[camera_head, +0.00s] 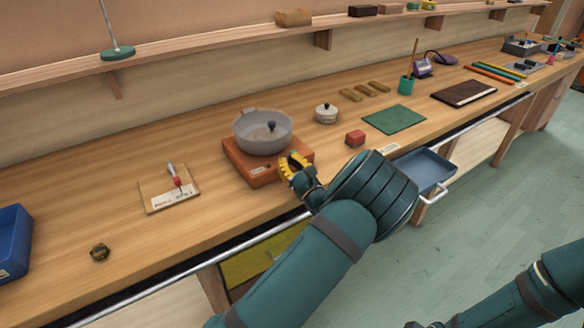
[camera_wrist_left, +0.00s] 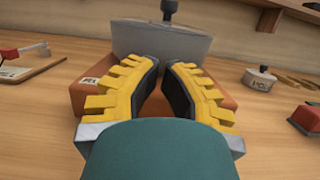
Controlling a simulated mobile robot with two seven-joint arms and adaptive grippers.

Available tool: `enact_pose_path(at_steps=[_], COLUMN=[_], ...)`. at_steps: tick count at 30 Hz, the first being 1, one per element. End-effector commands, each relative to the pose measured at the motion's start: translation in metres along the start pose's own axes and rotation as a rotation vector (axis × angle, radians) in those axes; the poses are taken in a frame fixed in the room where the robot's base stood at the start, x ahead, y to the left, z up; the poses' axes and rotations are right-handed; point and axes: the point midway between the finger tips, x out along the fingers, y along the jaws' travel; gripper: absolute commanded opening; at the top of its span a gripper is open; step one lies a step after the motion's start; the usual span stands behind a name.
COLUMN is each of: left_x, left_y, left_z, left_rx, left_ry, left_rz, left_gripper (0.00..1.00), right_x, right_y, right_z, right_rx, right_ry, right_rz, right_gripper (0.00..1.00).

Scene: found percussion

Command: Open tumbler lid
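A grey pot (camera_head: 250,130) with side handles stands on an orange-brown block (camera_head: 240,160). A dark knob (camera_head: 271,126) shows at its top, and the knob also shows in the left wrist view (camera_wrist_left: 170,8). I cannot tell which thing is the tumbler. A small pale lidded pot (camera_head: 326,116) with a black knob stands to the right. My left gripper (camera_head: 291,160), with yellow ridged fingers, is at the block's front right, beside the grey pot. In the left wrist view, its fingers (camera_wrist_left: 165,70) are apart and empty, with the pot and block beyond them.
A red block (camera_head: 355,138) and green mat (camera_head: 394,119) lie to the right. A labelled board (camera_head: 165,197), a small dark object (camera_head: 100,252) and a blue bin (camera_head: 12,245) are on the left. A blue drawer (camera_head: 425,168) stands open below the bench edge.

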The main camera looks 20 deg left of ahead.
Motion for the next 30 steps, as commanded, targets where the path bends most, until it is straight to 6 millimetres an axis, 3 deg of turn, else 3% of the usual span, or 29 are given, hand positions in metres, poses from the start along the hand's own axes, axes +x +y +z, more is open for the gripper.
enact_pose_path(at_steps=[6, 12, 30], left_x=[0.036, 0.053, 0.057], left_y=[0.001, 0.001, 0.001], left_z=[-0.001, -0.001, 0.005], left_rx=[-0.002, -0.001, -0.002], left_ry=[-0.001, 0.0, 0.017], left_rz=[0.003, 0.002, 0.001], left_gripper=[0.0, 0.0, 0.0], right_x=[0.006, 0.008, 0.001], right_y=[0.002, 0.003, 0.0], right_z=[-0.001, -0.001, -0.001], right_rx=[-0.001, -0.001, -0.001], right_ry=[0.003, 0.004, 0.002], right_rz=[0.0, 0.0, 0.0], right_gripper=[0.0, 0.0, 0.0])
